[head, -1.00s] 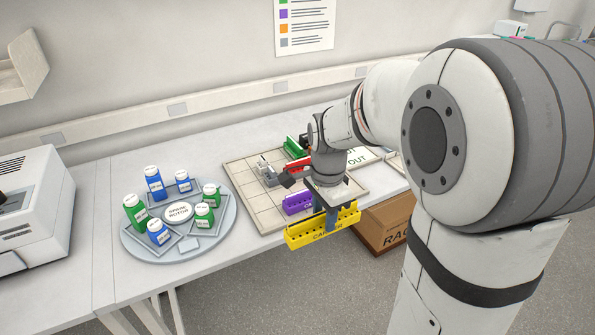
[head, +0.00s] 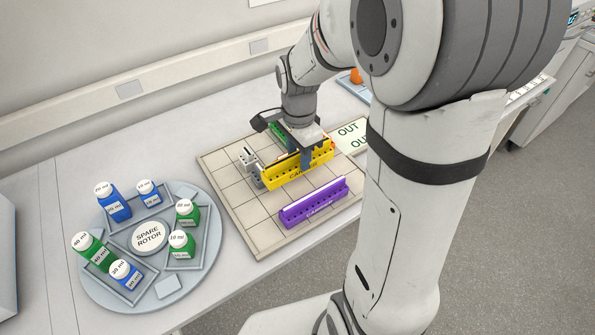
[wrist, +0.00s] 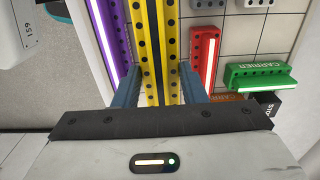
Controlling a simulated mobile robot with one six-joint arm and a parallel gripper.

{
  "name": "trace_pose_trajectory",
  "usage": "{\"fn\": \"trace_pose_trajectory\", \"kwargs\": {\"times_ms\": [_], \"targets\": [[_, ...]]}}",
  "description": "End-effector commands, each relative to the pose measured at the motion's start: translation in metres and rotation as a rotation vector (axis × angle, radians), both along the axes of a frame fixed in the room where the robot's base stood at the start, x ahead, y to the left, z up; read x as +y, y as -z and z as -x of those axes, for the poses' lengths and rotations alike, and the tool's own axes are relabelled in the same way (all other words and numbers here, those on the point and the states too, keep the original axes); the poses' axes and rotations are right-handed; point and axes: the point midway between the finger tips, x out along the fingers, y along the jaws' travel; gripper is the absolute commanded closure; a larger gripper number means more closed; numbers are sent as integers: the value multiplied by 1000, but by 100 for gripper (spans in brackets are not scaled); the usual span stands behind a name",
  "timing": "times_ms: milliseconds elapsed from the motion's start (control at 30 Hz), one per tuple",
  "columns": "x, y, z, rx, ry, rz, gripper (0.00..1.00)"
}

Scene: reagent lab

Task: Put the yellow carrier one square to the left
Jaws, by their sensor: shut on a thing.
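The yellow carrier (head: 278,178) is a long bar with a row of holes, and my gripper (head: 306,164) is shut on it from above. In the head view it is over the gridded board (head: 234,213), behind the purple carrier (head: 314,207); I cannot tell whether it touches the board. In the wrist view the yellow carrier (wrist: 152,45) runs between both fingers of my gripper (wrist: 157,88). The purple carrier (wrist: 105,40) lies to its left and a red carrier (wrist: 205,55) to its right, both roughly parallel.
A green carrier (wrist: 258,78) lies beyond the red one, with an orange piece partly hidden. A grey carrier (head: 251,165) stands at the yellow one's left end. The board's front left squares are bare. The spare rotor (head: 148,237) with several bottles stands left of the board.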

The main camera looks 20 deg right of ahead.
Motion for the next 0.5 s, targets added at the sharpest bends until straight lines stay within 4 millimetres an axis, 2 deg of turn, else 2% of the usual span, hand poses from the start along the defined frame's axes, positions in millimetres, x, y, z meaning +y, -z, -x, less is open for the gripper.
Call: {"fn": "trace_pose_trajectory", "kwargs": {"times_ms": [100, 267, 500], "targets": [[0, 21, 1, 4, 1, 0, 90], [0, 36, 0, 1, 1, 0, 90], [-1, 67, 0, 2, 2, 1, 90]]}}
